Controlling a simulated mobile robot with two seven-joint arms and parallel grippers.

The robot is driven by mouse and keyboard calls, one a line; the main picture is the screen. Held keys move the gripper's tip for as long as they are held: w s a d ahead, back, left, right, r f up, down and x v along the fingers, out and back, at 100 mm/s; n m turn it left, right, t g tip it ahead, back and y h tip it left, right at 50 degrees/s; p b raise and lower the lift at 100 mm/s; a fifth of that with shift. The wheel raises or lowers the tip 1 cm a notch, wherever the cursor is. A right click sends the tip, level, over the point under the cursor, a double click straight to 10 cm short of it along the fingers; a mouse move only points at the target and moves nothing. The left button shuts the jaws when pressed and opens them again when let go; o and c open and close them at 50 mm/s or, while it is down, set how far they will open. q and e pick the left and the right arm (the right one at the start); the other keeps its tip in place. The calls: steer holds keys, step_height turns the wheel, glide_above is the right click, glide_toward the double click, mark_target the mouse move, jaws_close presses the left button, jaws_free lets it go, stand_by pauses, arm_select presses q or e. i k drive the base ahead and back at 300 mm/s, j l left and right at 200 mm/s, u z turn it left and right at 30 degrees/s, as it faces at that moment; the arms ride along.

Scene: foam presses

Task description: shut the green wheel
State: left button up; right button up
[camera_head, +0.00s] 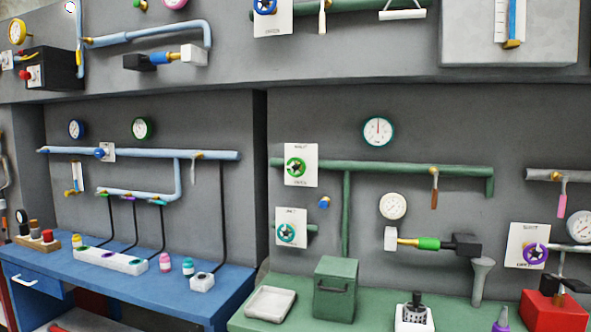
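A green wheel (296,168) with a dark centre is mounted on a white plate with small lettering, at the left end of the green pipe (390,168) on the grey wall. The lettering is too small to read, and I cannot tell from its look whether the wheel is open or shut. A teal wheel (286,233) on another white plate sits just below it. Neither of my grippers is in view, and nothing covers the green wheel.
A green bench (270,317) stands below, with a green box (336,290), a pale tray (270,304) and a red box (553,312). A blue bench (190,311) is at the left. A purple wheel (535,254) is at the right. The wall space in front of the green wheel looks free.

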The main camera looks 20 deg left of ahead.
mark_target(297, 167)
steer(key=i+j+z, duration=0.15)
steer(key=j+z, duration=0.3)
steer(key=j, duration=0.9)
steer(key=k+j+z, duration=0.1)
steer(key=j+z, duration=0.3)
steer(key=j, duration=0.9)
